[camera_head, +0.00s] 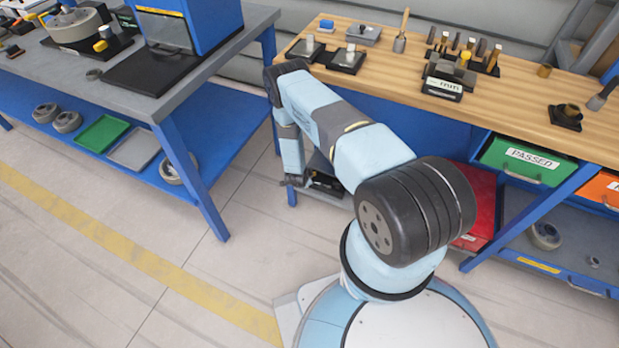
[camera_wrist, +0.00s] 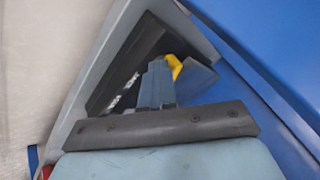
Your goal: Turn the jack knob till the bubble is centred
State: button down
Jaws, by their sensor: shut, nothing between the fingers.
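In the wrist view my gripper (camera_wrist: 157,78) is shut, its fingers together and pointing at a dark recessed thing with a grey rim (camera_wrist: 78,103). A small yellow part (camera_wrist: 174,66) shows just right of the fingertips; I cannot tell whether they touch. In the head view my gripper (camera_head: 292,182) hangs low at the left end of the wooden bench, beside a dark object (camera_head: 326,184) on a low shelf. I cannot make out the jack knob or the bubble for certain in either view.
The wooden bench (camera_head: 510,104) holds several tools and blocks. A green bin (camera_head: 525,161) and a red panel (camera_head: 478,200) are below it. A grey-topped blue table (camera_head: 190,85) stands at left. The floor (camera_head: 110,200) between is clear. A blue panel (camera_wrist: 275,75) lies close right in the wrist view.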

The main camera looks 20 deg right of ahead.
jog(key=shift+w, duration=0.1)
jog(key=s+a+f+v, duration=0.1)
jog(key=v, duration=1.1)
jog(key=shift+s+a+f, duration=0.3)
jog(key=shift+a+f, duration=0.05)
jog(key=shift+a, duration=0.05)
